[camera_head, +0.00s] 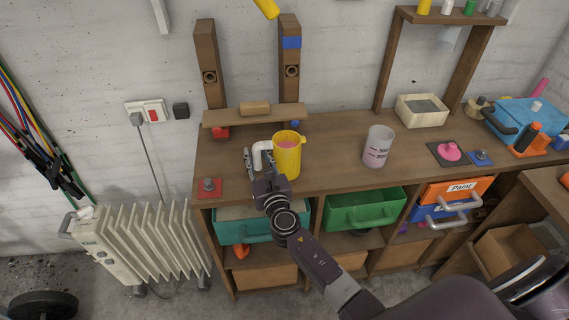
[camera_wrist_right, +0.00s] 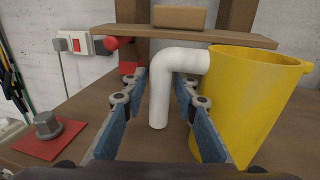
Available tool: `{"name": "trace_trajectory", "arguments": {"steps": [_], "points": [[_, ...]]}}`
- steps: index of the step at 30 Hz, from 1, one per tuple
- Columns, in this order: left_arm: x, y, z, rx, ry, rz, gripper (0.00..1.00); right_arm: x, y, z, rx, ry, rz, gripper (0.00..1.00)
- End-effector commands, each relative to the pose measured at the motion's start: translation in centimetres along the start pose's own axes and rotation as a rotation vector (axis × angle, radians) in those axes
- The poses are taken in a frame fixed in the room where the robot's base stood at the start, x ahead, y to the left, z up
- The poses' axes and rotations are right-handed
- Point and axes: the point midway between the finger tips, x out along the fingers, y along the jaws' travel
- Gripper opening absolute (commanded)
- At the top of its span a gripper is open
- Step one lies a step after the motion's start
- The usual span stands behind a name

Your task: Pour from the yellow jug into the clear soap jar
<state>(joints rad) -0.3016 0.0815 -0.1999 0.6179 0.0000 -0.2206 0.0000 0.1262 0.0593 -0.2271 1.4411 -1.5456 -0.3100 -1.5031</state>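The yellow jug (camera_head: 288,160) stands upright on the wooden workbench, with pink contents at its mouth and a white handle (camera_head: 259,154) on its left side. It also shows in the right wrist view (camera_wrist_right: 245,105). My right gripper (camera_head: 254,170) is at the handle. In the wrist view its blue-padded fingers (camera_wrist_right: 158,95) are apart on both sides of the handle's white upright bar (camera_wrist_right: 160,95), with gaps visible. The clear soap jar (camera_head: 378,148) stands upright on the bench to the right of the jug, with dark marking and pinkish contents low inside. My left gripper is not in view.
A wooden shelf (camera_head: 225,119) carrying a block stands behind the jug. A red pad with a grey knob (camera_head: 209,188) lies at the left. A beige box (camera_head: 421,112) and pink-knobbed pad (camera_head: 450,152) are right of the jar. Bench between jug and jar is clear.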

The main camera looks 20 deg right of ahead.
Motion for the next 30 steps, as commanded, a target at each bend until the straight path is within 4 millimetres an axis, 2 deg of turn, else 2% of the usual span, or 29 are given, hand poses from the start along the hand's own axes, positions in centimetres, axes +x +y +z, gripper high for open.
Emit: {"name": "trace_trajectory", "arguments": {"steps": [7, 15, 30], "points": [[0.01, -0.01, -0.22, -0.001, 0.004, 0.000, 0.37, 0.24, 0.01, 0.02, 0.001, 0.000, 0.000, 0.27], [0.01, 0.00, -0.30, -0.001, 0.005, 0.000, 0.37, 0.22, 0.00, 0.01, 0.001, 0.000, 0.000, 0.00], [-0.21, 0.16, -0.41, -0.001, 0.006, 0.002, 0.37, 0.24, 0.00, 0.40, 0.000, -0.002, 0.000, 0.00]]}}
